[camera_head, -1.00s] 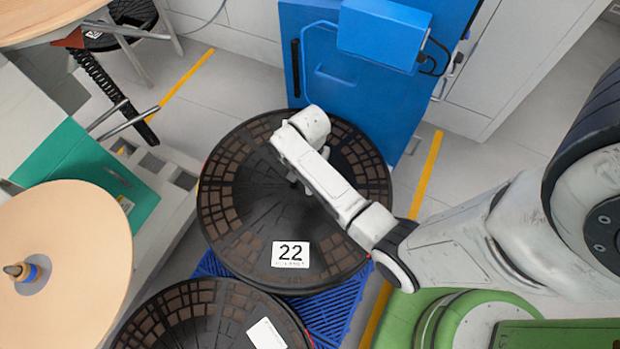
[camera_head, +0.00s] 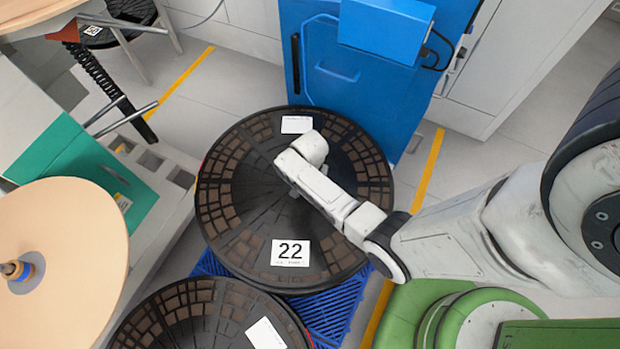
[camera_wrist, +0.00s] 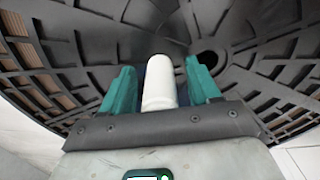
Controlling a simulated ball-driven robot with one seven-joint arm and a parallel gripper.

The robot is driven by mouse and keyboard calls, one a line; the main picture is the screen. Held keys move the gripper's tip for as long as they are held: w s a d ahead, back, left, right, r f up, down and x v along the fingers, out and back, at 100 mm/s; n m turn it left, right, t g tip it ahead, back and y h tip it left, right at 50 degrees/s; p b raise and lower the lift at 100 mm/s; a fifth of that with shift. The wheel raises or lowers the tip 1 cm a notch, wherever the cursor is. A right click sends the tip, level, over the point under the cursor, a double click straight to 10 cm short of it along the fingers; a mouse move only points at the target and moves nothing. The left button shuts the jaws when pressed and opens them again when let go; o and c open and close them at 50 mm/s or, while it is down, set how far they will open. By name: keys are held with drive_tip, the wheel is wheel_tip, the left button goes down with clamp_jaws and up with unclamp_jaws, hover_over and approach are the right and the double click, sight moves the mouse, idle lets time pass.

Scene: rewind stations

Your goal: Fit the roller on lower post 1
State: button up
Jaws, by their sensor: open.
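A white roller (camera_wrist: 158,84) shows in the wrist view as a short cylinder. It lies between the two teal fingers of my gripper (camera_wrist: 160,74), in front of a large black reel (camera_wrist: 240,20). The fingers are open, with a gap on each side of the roller. Its far end is near the reel's dark centre hole; I cannot tell if it touches the reel. In the head view my arm's end hangs over the middle of the reel marked 22 (camera_head: 230,220) and hides the gripper and roller. I cannot make out which part is lower post 1.
A second reel (camera_head: 170,310) lies in front, partly cut off. Both sit over a blue pallet (camera_head: 335,305). A blue cabinet (camera_head: 350,90) stands close behind. At left are a pale disc (camera_head: 70,240) on a spindle and a green panel (camera_head: 85,160).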

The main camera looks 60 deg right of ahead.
drive_tip(key=shift+c, duration=0.2)
clamp_jaws()
idle(0.3)
drive_tip(key=shift+r, duration=0.4)
wheel_tip(320, 180, up, 2)
drive_tip(key=shift+r+p, duration=0.2)
drive_tip(key=shift+p, duration=0.3)
drive_tip(key=s+a+r+p, duration=0.2)
drive_tip(key=s+a+r, duration=0.2)
drive_tip(key=s+r, duration=0.75)
drive_tip(key=w+a+r+n, duration=0.3)
drive_tip(key=w+a+n, duration=0.4)
drive_tip(key=w, duration=0.3)
drive_tip(key=w+a+r+n, duration=0.4)
drive_tip(key=w+a+n, duration=0.4)
drive_tip(key=w, duration=0.3)
drive_tip(key=shift+a+r+n, duration=0.2)
drive_tip(key=shift+n, duration=0.1)
